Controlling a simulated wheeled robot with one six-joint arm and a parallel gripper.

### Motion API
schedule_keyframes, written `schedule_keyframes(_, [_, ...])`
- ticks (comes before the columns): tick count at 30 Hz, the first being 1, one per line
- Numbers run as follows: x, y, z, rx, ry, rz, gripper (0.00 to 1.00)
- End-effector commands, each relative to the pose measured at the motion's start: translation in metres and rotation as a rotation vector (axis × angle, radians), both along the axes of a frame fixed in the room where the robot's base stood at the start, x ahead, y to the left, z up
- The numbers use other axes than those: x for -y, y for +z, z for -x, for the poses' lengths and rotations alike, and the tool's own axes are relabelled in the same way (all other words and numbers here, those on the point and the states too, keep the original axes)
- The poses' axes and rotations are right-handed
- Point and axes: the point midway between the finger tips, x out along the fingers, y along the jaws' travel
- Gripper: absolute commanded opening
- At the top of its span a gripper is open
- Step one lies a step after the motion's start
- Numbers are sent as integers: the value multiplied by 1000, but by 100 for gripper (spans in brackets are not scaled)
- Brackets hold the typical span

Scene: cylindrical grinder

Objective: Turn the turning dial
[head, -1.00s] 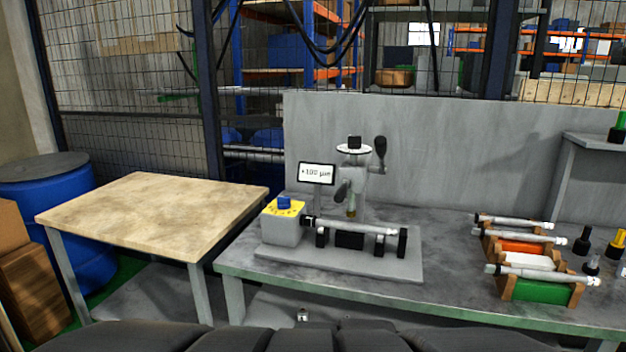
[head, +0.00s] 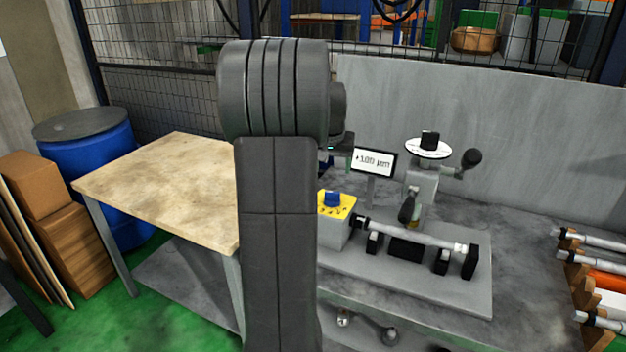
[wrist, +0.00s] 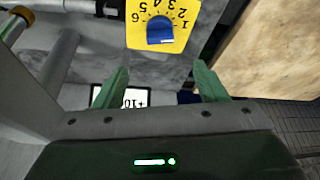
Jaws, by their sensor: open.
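A blue dial knob (head: 332,199) sits on a yellow numbered plate (head: 347,206) on top of a grey box at the left end of the grinder. In the wrist view the blue knob (wrist: 160,30) is at the top centre, with numbers 1 to 6 around it on the yellow plate (wrist: 183,38). My gripper (wrist: 160,84) is open and empty. Its two green fingers stand apart, with the knob beyond their tips and not touching them. In the head view my arm hides most of the gripper.
A display (head: 374,162) reading about +100 µm stands behind the knob, and a handwheel with a white disc (head: 429,148) stands right of it. A shaft (head: 418,235) lies on supports. A wooden-topped table (head: 165,180) is at left; rods lie in holders at far right.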

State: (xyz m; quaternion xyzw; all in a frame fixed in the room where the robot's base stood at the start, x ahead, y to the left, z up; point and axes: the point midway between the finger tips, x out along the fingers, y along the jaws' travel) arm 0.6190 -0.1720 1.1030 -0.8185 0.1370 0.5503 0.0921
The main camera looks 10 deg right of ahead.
Motion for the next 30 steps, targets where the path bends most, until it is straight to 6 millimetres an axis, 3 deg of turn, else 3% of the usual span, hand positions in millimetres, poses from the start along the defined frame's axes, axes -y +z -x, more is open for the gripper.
schedule_keyframes(7, [5, -20, -11, 0, -2, 1, 65])
schedule_keyframes(21, [16, -105, -44, 0, -1, 2, 65])
schedule_keyframes(30, [19, -125, -52, 3, 0, 2, 65])
